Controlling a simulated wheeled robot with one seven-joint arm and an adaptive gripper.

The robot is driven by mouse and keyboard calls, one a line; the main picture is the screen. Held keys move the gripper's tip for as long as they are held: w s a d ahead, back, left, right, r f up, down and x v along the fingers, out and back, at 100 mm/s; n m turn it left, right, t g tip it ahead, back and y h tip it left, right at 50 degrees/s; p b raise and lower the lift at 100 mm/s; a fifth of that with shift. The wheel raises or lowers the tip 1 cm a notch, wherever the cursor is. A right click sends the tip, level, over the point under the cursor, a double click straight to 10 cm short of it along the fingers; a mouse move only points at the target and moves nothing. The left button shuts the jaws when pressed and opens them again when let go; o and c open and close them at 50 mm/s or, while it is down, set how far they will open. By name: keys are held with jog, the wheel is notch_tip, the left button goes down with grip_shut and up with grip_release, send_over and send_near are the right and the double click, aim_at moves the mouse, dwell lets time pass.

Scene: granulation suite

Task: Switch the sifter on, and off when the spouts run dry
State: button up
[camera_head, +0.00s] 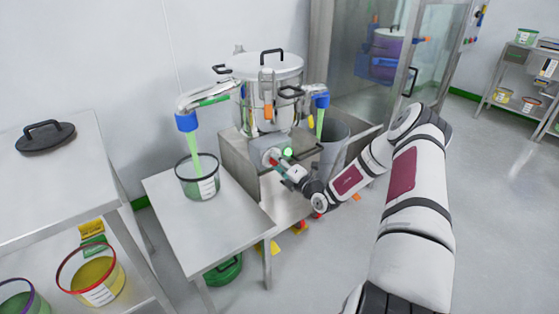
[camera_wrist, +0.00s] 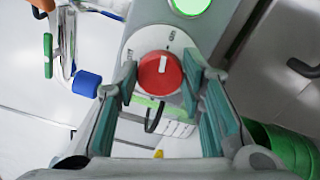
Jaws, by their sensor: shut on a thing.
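The sifter (camera_head: 268,95) is a steel drum with a lidded top on a grey base. A red round switch knob (camera_wrist: 160,74) with a white pointer mark sits on its control box, below a lit green lamp (camera_head: 288,153), also seen in the wrist view (camera_wrist: 190,4). My gripper (camera_head: 279,164) is shut on the knob, one finger on each side of it. The left spout (camera_head: 187,122) has a blue collar, with a green column below it reaching into a clear tub (camera_head: 197,188). The right spout (camera_head: 320,101) has a similar green column above a grey bin (camera_head: 335,135).
A steel table (camera_head: 165,205) carries the clear tub. A shelf unit at left holds a black-handled lid (camera_head: 45,137) and a red-rimmed tub of yellow material (camera_head: 92,275). A green tub (camera_head: 223,270) stands under the table. Open floor lies to the right.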

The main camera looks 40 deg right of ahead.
jog(key=shift+f+m+p, duration=0.1)
jog(key=shift+m+p, duration=0.35)
jog(key=shift+m, duration=0.65)
jog(key=o, duration=1.1)
jog(key=shift+o, duration=0.2)
jog(key=s, duration=1.2)
jog(key=shift+d, duration=0.2)
